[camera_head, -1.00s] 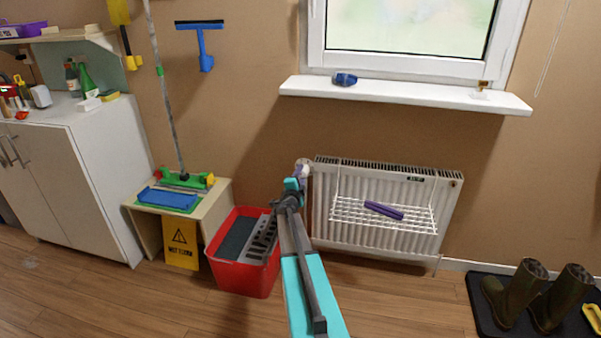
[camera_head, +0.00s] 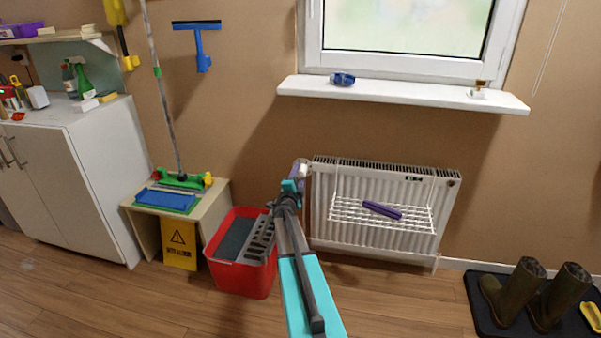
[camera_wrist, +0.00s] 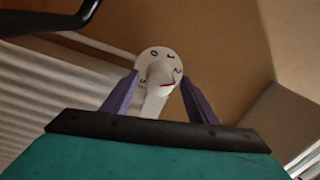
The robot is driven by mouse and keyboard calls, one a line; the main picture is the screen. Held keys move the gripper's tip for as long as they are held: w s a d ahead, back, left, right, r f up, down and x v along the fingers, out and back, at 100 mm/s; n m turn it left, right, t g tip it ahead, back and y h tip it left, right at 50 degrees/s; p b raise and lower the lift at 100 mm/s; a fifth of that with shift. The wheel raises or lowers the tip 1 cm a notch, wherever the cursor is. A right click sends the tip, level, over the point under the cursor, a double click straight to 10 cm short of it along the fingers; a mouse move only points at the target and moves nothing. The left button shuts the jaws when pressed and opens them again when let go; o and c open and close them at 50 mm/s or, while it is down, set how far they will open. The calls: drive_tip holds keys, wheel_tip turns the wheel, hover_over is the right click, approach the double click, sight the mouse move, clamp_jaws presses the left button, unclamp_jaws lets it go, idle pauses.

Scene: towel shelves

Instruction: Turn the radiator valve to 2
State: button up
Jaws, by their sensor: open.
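The radiator valve (camera_wrist: 160,69) is a round white knob with dark numerals and a red mark. In the wrist view it sits between and beyond the two purple fingers of my gripper (camera_wrist: 160,98), which is open. The red mark is at the knob's lower right, near a numeral that looks like 2; the exact setting is unclear. In the head view the valve (camera_head: 302,167) is at the upper left corner of the white radiator (camera_head: 385,228), partly hidden by my gripper (camera_head: 297,176). Whether the fingers touch the knob cannot be told.
A red bucket (camera_head: 262,283) stands below left of my arm. A wire rack (camera_head: 350,213) with a purple cloth (camera_head: 382,210) hangs on the radiator. A white sill (camera_head: 400,93) is above. Boots (camera_head: 512,293) stand on a mat at right.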

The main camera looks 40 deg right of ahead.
drive_tip(key=v, duration=1.2)
drive_tip(key=shift+s+r+p, duration=0.15)
drive_tip(key=shift+s+p, duration=0.05)
drive_tip(key=shift+p, duration=0.15)
drive_tip(key=shift+a, duration=0.1)
drive_tip(key=shift+c, duration=1.3)
drive_tip(key=n, duration=0.4)
drive_tip(key=n+p, duration=0.1)
drive_tip(key=n, duration=0.4)
drive_tip(key=n+p, duration=0.1)
drive_tip(key=n, duration=0.4)
drive_tip(key=shift+w+d+r, duration=0.25)
drive_tip(key=shift+d, duration=0.05)
drive_tip(key=shift+d, duration=0.1)
drive_tip(key=shift+f+b+x, duration=0.15)
drive_tip(key=shift+b+x, duration=0.15)
drive_tip(key=shift+x, duration=3.1)
drive_tip(key=shift+f+b+x, duration=0.1)
drive_tip(key=shift+b+x, duration=0.15)
drive_tip(key=shift+x, duration=3.15)
drive_tip(key=shift+c, duration=0.3)
